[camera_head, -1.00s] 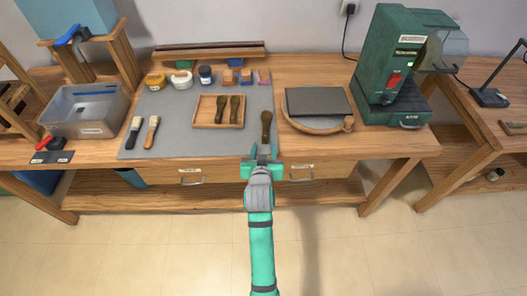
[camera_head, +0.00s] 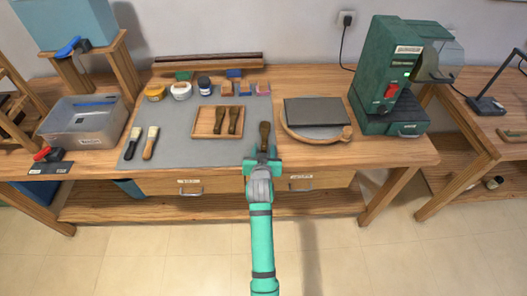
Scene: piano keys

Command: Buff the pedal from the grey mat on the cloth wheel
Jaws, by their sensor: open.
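A dark bronze pedal (camera_head: 265,133) lies lengthwise at the right edge of the grey mat (camera_head: 180,135) on the workbench. My teal gripper (camera_head: 263,154) is open at the pedal's near end, with its fingers pointing toward it. Whether the fingers touch or straddle the pedal cannot be told from here. Two similar pedals (camera_head: 226,120) lie in a wooden tray (camera_head: 198,133) on the mat. A green machine (camera_head: 386,75) with a clear guard stands at the bench's right end.
A round wooden board (camera_head: 340,136) with a dark pad (camera_head: 317,111) lies right of the pedal. A clear bin (camera_head: 84,120) stands left. Another bench (camera_head: 495,125) stands at far right.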

